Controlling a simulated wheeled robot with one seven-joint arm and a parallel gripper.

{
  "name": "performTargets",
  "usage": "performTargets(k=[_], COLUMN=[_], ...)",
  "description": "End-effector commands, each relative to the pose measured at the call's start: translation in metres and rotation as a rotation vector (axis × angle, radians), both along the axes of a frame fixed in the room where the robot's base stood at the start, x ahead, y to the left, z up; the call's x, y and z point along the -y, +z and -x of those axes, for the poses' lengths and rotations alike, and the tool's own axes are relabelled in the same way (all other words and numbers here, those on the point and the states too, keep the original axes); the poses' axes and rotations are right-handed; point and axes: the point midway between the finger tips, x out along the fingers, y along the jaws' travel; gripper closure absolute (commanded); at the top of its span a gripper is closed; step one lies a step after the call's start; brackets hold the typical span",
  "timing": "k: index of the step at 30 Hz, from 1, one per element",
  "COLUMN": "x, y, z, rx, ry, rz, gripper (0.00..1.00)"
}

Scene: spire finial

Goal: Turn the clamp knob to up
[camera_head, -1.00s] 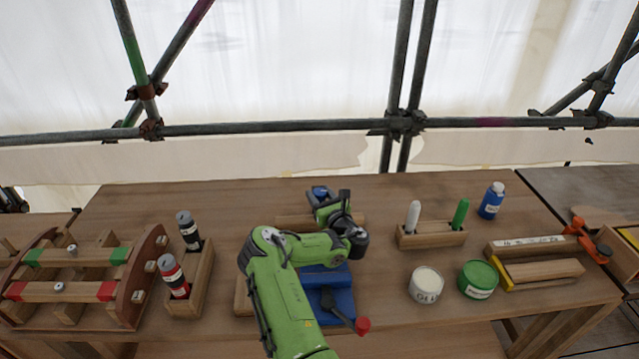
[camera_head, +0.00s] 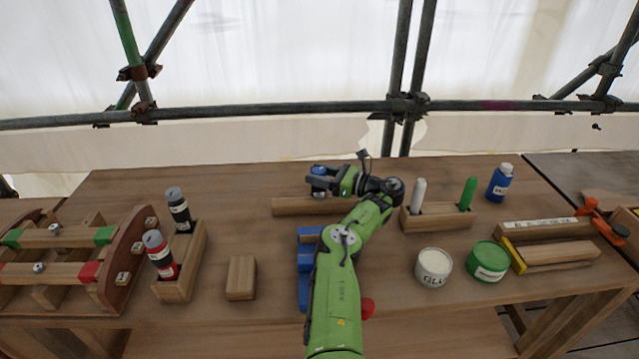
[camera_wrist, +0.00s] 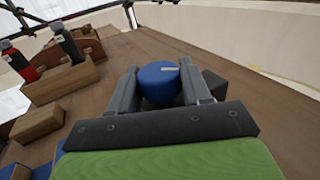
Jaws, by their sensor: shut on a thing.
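The blue round knob (camera_wrist: 158,88) sits between the two fingers of my gripper (camera_wrist: 160,78) in the wrist view. A short pale line marks its top and lies roughly level in that view, towards its right side. In the head view the knob (camera_head: 319,170) is small, at the back middle of the bench, and my gripper (camera_head: 322,184) is shut on it from the right. Where the pale mark points cannot be made out in the head view. A dark block lies right behind the knob in the wrist view.
A wooden bar (camera_head: 292,206) lies by the knob. The blue vise (camera_head: 306,262) is partly hidden by my arm. Bottles in a rack (camera_head: 204,250) stand left, a wooden block (camera_head: 241,278) nearer. Marker holder (camera_head: 436,220) and tins (camera_head: 488,261) stand right.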

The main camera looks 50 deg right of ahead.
Motion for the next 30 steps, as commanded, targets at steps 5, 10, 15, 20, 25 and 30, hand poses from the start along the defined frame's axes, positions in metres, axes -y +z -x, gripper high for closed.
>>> performTargets(k=[5, 10, 15, 20, 25, 30], x=[-0.0003, -0.0004, -0.0004, -0.0004, -0.0002, -0.0002], y=[0.0001, 0.0015, 0.0022, 0.0024, 0.0017, 0.0018], z=[-0.0007, -0.0008, -0.001, -0.0012, -0.0009, -0.0006], rx=[0.002, 0.002, 0.003, 0.003, 0.002, 0.002], ry=[0.031, 0.038, 0.038, 0.038, 0.037, 0.037], rz=[0.001, 0.0, 0.0, 0.0, 0.0, 0.0], gripper=[0.82, 0.82, 0.82, 0.44, 0.31, 0.31])
